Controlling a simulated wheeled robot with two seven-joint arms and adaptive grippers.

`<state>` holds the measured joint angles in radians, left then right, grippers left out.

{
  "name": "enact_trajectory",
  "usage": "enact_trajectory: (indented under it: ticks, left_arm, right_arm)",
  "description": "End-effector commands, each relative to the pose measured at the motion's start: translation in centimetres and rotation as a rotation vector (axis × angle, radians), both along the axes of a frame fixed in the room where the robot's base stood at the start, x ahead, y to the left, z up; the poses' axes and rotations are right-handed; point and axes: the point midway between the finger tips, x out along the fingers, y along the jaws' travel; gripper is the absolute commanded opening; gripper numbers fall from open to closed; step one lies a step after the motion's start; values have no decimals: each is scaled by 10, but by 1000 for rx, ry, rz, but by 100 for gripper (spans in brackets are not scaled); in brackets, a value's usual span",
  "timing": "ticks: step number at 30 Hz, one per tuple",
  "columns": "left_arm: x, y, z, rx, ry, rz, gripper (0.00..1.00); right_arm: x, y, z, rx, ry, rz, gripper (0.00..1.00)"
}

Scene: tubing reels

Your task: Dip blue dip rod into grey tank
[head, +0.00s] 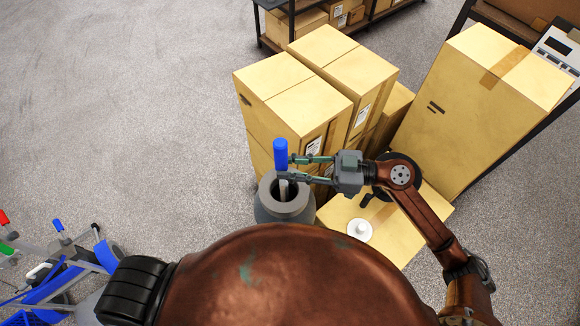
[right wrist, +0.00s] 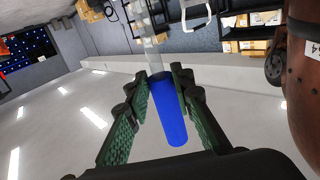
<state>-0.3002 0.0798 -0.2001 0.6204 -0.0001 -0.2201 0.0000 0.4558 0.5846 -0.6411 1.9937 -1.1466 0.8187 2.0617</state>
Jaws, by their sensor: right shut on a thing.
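The blue dip rod (head: 281,153) has a blue handle and a thin pale shaft. It stands roughly upright over the round mouth of the grey tank (head: 268,210) in the head view. My right gripper (head: 284,168) is shut on the rod near the lower part of its handle, coming from the right. In the right wrist view the blue handle (right wrist: 170,118) sits between the two fingers (right wrist: 158,92), with the shaft running away to the top edge. I cannot tell whether the rod's lower end is inside the tank. My left gripper is not in view.
Tall cardboard boxes (head: 318,85) stand just behind the tank, and a large one (head: 480,100) at right. A white lid-like piece (head: 360,230) lies on a low box (head: 400,245). Blue, red and green-tipped items (head: 57,226) are at lower left.

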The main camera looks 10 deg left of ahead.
Motion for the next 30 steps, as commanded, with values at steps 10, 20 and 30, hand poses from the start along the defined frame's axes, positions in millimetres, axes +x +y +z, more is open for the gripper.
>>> enact_trajectory:
  ticks: [10,20,30]
  left_arm:
    - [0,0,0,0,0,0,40]
    - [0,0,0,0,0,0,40]
    - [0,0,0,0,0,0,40]
  right_arm:
    - [0,0,20,-1,-1,0,0]
    - [0,0,39,-1,-2,0,0]
    - [0,0,58,-1,-2,0,0]
